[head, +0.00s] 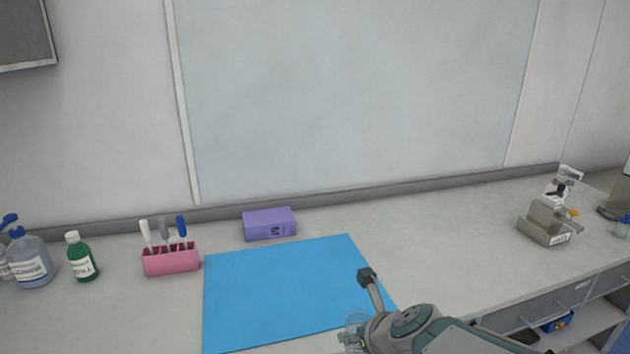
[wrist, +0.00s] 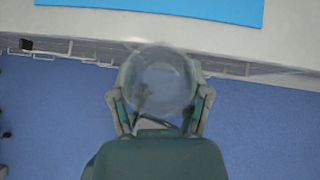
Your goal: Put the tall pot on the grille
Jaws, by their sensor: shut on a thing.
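My gripper (wrist: 160,95) is shut on a clear, see-through round vessel, which I take to be the tall pot (wrist: 162,78). In the wrist view the two fingers grip it from left and right, and it hangs over the blue floor just off the table's front edge. In the head view part of the clear pot (head: 355,322) shows beside my arm at the bottom, near the front right of the blue mat. Its full height cannot be told. I see no grille that I can identify in either view.
A blue mat (head: 270,295) lies on the grey table (head: 450,250). Bottles, including a green one (head: 81,258), stand left. A microscope (head: 549,215) stands right. The table between mat and microscope is clear.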

